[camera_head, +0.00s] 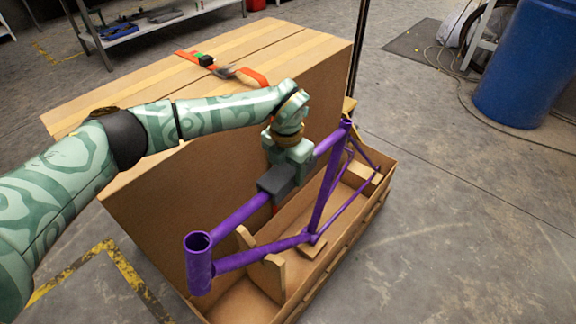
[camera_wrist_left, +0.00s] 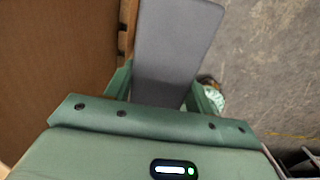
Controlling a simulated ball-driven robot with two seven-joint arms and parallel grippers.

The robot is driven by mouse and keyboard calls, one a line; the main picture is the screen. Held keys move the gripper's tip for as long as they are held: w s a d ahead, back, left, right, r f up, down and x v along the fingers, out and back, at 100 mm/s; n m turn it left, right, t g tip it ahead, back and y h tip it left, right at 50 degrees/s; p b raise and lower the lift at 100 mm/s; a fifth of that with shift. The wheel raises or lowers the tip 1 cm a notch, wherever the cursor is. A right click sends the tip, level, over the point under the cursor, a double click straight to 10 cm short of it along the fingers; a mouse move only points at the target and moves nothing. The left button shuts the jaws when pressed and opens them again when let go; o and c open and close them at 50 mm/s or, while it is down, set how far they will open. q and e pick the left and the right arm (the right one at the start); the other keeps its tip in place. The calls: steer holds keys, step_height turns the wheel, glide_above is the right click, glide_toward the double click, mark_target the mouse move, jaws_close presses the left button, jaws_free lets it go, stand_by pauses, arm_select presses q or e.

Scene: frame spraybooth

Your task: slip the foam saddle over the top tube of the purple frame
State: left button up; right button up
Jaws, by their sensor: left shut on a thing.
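The purple frame (camera_head: 228,213) stands in a shallow box, its top tube running from the head tube at the lower left up to the upper right. The foam saddle (camera_head: 275,184) is a dark grey block at the middle of the top tube, with purple tube showing on both sides of it. My left gripper (camera_head: 287,168) is above the tube and shut on the saddle. In the left wrist view, the grey saddle (camera_wrist_left: 175,45) sits between the fingers and hides the tube. I cannot tell whether the saddle is fully seated. My right gripper is out of view.
A large cardboard box (camera_head: 150,215) stands close behind the frame, with an orange strap (camera_head: 252,77) on top. The shallow box (camera_head: 345,243) has wooden supports (camera_head: 268,277). A blue barrel (camera_head: 525,65) stands at the upper right.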

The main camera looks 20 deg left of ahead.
arm_select(q)
steer(key=shift+f, duration=0.2)
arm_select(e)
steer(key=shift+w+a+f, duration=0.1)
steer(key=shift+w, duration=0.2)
arm_select(q)
steer(key=shift+f, duration=0.45)
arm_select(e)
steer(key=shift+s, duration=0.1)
arm_select(q)
steer(key=o, duration=1)
steer(key=shift+o, duration=0.2)
step_height(320, 180, up, 8)
steer(key=p, duration=0.3)
step_height(320, 180, up, 8)
steer(key=p, duration=0.3)
steer(key=shift+s+r, duration=0.15)
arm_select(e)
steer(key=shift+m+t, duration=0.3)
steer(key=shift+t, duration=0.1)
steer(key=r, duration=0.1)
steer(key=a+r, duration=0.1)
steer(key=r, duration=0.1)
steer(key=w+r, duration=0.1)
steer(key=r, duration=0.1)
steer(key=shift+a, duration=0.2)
